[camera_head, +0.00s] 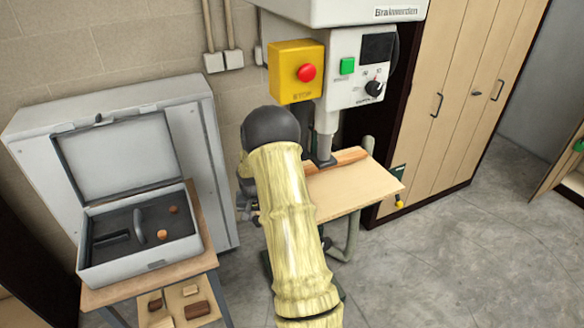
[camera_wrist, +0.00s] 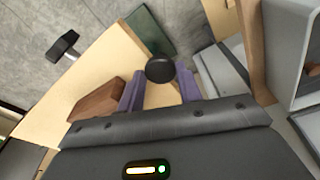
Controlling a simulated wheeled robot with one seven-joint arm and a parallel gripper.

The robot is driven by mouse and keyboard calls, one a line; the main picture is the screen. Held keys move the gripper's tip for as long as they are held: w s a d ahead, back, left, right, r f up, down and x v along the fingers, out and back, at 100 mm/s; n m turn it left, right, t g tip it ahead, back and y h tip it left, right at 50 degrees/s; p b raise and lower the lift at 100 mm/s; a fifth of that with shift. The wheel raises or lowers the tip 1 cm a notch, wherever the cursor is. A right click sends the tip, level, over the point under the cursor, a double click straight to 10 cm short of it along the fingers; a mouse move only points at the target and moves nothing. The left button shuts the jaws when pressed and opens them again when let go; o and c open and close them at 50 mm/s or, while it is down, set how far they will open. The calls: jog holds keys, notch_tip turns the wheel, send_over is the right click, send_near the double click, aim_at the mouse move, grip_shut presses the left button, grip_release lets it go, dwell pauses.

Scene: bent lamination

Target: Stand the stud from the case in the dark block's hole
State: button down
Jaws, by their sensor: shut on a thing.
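My gripper (camera_wrist: 159,92) shows in the wrist view with two purple fingers apart. A dark round-headed piece, likely the stud (camera_wrist: 160,68), sits between their tips; its lower part is hidden. In the head view my arm mostly hides the gripper, beside the machine's table. The open grey case (camera_head: 140,262) stands on a small table at left, with black shapes and two small orange-brown round pieces in its dark insert. A dark brown block (camera_head: 197,310) lies on the board below the case; I cannot make out a hole in it.
The machine's pale table (camera_head: 350,190) carries a brown wooden strip (camera_head: 335,160); a brown wooden piece (camera_wrist: 97,97) lies left of my fingers in the wrist view. A yellow switch box (camera_head: 296,72) hangs above. Floor at right is clear.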

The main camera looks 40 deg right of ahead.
jog(key=s+d+r+m+p, duration=0.2)
jog(key=d+r+m+p, duration=0.1)
jog(key=d+r, duration=0.9)
jog(key=shift+d+m+p, duration=0.35)
jog(key=shift+m, duration=0.15)
jog(key=shift+f, duration=0.15)
jog(key=shift+w+f+b, duration=0.1)
jog(key=shift+f+b, duration=2)
jog(key=shift+f, duration=1)
jog(key=shift+r, duration=0.1)
jog(key=shift+f, duration=0.55)
